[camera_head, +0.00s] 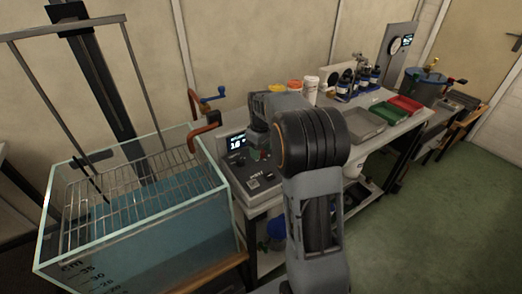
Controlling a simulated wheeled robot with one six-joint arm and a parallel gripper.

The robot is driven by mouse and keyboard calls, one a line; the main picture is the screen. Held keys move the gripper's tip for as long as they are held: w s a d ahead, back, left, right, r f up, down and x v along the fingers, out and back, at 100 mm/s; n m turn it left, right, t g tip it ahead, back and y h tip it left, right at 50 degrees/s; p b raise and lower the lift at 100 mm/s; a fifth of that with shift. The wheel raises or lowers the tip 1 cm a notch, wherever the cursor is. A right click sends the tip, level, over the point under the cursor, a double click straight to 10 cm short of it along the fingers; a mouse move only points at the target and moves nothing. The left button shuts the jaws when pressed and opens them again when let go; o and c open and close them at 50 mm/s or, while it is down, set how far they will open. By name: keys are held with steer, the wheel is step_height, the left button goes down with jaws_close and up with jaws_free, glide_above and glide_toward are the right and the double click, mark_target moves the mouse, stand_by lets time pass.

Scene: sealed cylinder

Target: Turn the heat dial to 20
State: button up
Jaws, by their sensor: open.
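A grey control box (249,184) stands at the left end of the bench. It has a lit display (236,142) with digits too small to read surely, and a small dark panel on its top. I cannot make out the heat dial or its setting; my arm covers part of the box. My arm rises from the bottom and bends over toward the box. My gripper (258,150) is at its far end, low over the back of the box. Its fingers are small and partly hidden, and I see nothing held between them. I cannot tell whether it touches the box.
A glass water tank (140,235) with a wire basket (140,185) stands left of the box. An orange-brown pipe (203,130) is at its corner. Bottles (365,80) and grey, green and red trays (405,103) stand along the bench. Green floor lies open at right.

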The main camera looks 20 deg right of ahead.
steer(key=shift+f, duration=0.1)
steer(key=c, duration=0.9)
steer(key=shift+c, duration=0.2)
